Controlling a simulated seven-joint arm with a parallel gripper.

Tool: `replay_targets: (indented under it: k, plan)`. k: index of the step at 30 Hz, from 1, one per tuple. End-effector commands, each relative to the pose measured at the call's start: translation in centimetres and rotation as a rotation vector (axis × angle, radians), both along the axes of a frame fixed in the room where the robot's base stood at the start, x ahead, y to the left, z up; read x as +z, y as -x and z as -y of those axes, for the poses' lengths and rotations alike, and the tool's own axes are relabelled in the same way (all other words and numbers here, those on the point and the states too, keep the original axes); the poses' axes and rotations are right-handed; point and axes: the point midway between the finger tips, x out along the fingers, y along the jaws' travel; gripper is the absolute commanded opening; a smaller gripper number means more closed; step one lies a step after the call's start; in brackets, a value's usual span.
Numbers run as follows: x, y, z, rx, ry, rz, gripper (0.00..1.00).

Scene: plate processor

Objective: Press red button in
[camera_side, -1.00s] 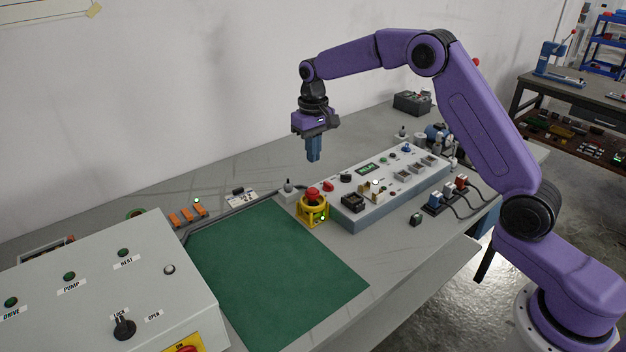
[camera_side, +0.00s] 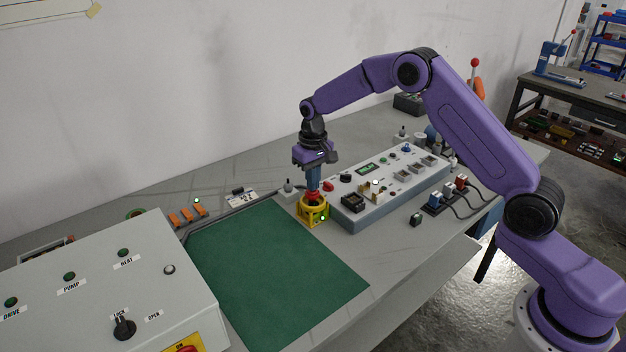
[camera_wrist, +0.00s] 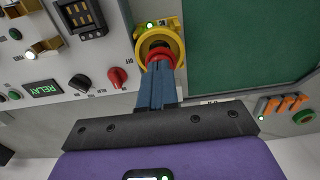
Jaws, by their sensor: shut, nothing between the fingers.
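The red button (camera_wrist: 161,55) sits inside a yellow guard ring. In the side view the yellow housing (camera_side: 314,212) stands at the left end of the grey control panel, with a small green light on its face. My gripper (camera_side: 313,192) is shut and empty, pointing straight down at the button. In the wrist view the blue fingers (camera_wrist: 157,78) reach to the button and cover part of it. The fingertips look to be on or just above its top; I cannot tell whether it is pushed down.
The grey control panel (camera_side: 366,213) with knobs and switches lies right of the housing. A green mat (camera_side: 270,270) lies in front and left. A large grey box (camera_side: 75,300) fills the lower left. A small grey post (camera_side: 289,187) stands close behind the housing.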

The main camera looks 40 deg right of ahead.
Motion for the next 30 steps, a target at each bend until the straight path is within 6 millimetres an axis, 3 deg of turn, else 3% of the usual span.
replay_targets:
  k: [7, 17, 23, 30]
  plan:
    - [-2.0, 0.1, 0.0, 0.000, 0.001, -0.003, 0.00]
    - [-2.0, 0.2, 0.0, 0.001, 0.001, -0.005, 0.00]
    - [0.2, 0.0, 0.0, 0.000, -0.001, 0.004, 0.00]
    - [5.5, -0.2, 0.0, 0.000, -0.003, 0.017, 0.00]
